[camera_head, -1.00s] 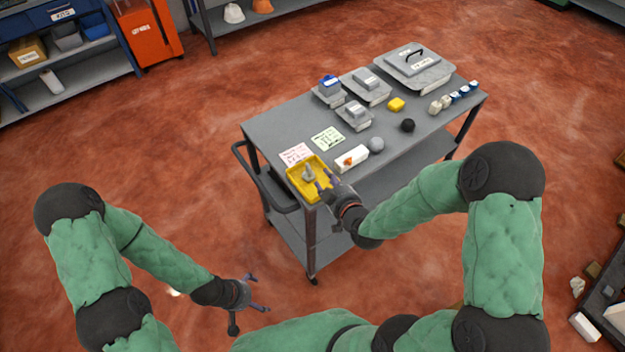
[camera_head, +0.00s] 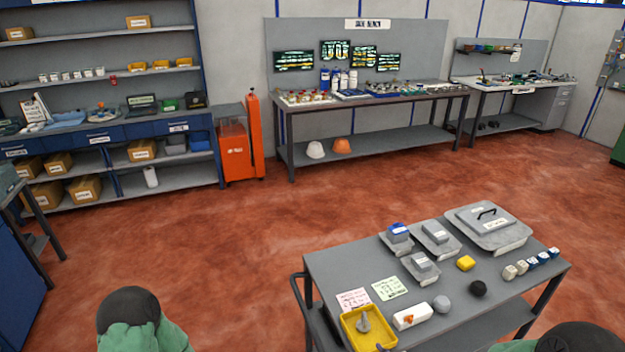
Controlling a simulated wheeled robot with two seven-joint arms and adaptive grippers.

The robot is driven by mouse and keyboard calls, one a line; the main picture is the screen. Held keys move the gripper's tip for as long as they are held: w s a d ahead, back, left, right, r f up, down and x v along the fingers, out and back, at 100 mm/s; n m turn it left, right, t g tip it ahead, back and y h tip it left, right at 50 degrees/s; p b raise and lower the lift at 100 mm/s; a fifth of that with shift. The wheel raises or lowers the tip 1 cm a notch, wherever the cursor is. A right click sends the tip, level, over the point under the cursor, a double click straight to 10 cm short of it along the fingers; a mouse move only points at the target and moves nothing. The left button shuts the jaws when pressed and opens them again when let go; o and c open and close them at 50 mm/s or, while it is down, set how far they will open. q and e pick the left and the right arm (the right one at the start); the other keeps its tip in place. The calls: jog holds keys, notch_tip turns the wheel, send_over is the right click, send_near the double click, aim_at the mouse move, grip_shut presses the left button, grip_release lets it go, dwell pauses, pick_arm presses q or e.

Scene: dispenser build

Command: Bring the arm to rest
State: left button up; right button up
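Neither of my grippers shows in the head view now. Only a green and black part of my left arm (camera_head: 140,320) shows at the bottom left. A similar part of my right arm (camera_head: 580,340) shows at the bottom right corner. The grey cart (camera_head: 335,265) stands at the lower right. The yellow tray (camera_head: 382,338) sits at its near left corner with a grey piece (camera_head: 363,320) in it. A white box with an orange mark (camera_head: 412,316) lies to the right of the tray.
Shelves (camera_head: 105,75), an orange cabinet (camera_head: 236,155) and a workbench (camera_head: 370,100) stand behind. The red floor (camera_head: 200,240) between is clear.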

jog(key=s+a+f+m+g+y+b, duration=0.1)
jog(key=s+a+f+m+g, duration=0.2)
jog(key=s+f, duration=0.5)
jog(key=s+a+f+m+g+b, duration=0.1)
jog(key=s+a+f+g, duration=0.4)
jog(key=f, duration=0.7)
jog(key=shift+s+f+m+g+y, duration=0.3)
jog(key=shift+s+m+g, duration=0.85)
jog(key=shift+s, duration=1.15)
jog(key=shift+r+n+g, duration=0.1)
jog(key=shift+n+g, duration=0.15)
